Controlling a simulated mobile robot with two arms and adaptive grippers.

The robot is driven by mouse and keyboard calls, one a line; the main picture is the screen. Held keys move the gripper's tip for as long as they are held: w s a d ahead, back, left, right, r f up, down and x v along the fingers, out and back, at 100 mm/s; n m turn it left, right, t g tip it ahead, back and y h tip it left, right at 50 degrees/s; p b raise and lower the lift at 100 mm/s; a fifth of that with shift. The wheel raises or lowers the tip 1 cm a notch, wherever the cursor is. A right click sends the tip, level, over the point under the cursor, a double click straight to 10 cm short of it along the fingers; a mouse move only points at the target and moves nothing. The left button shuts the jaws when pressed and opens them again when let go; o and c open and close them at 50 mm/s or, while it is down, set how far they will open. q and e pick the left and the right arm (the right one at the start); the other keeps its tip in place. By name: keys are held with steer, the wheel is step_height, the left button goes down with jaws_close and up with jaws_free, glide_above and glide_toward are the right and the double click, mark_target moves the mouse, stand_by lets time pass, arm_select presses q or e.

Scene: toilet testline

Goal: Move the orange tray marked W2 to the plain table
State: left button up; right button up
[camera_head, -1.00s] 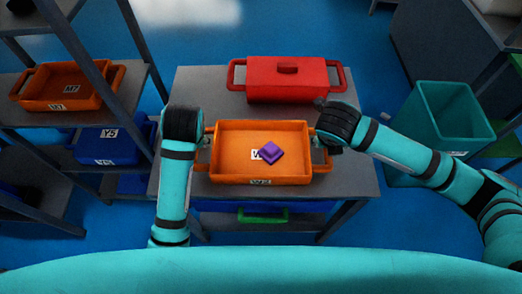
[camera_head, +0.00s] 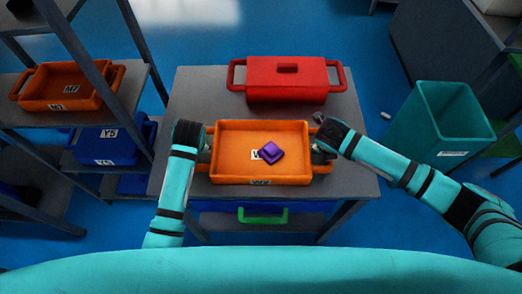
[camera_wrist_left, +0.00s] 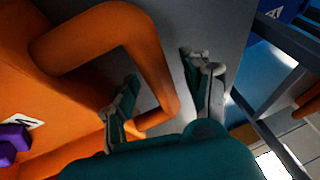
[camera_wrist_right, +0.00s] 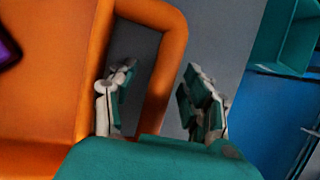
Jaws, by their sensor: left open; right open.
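The orange tray (camera_head: 235,170) marked W2 sits on a grey table (camera_head: 190,95), with a purple object (camera_head: 271,152) lying in it. My left gripper (camera_head: 205,158) is at the tray's left handle. In the left wrist view its open fingers (camera_wrist_left: 165,90) stand on either side of the orange handle bar (camera_wrist_left: 150,65). My right gripper (camera_head: 320,150) is at the right handle. In the right wrist view its open fingers (camera_wrist_right: 155,95) straddle the handle bar (camera_wrist_right: 165,75). The fingers are mostly hidden in the head view.
A red lidded container (camera_head: 287,85) stands behind the tray on the same table. A shelf at left holds an orange tray marked M7 (camera_head: 55,103) and blue bins (camera_head: 105,145). A teal bin (camera_head: 440,125) stands at right. A blue bin with a green handle (camera_head: 262,215) is below the tabletop.

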arm_select(q)
jaws_close()
arm_select(e)
jaws_close()
arm_select(q)
steer(key=shift+r, duration=0.1)
arm_select(e)
steer(key=shift+r, duration=0.1)
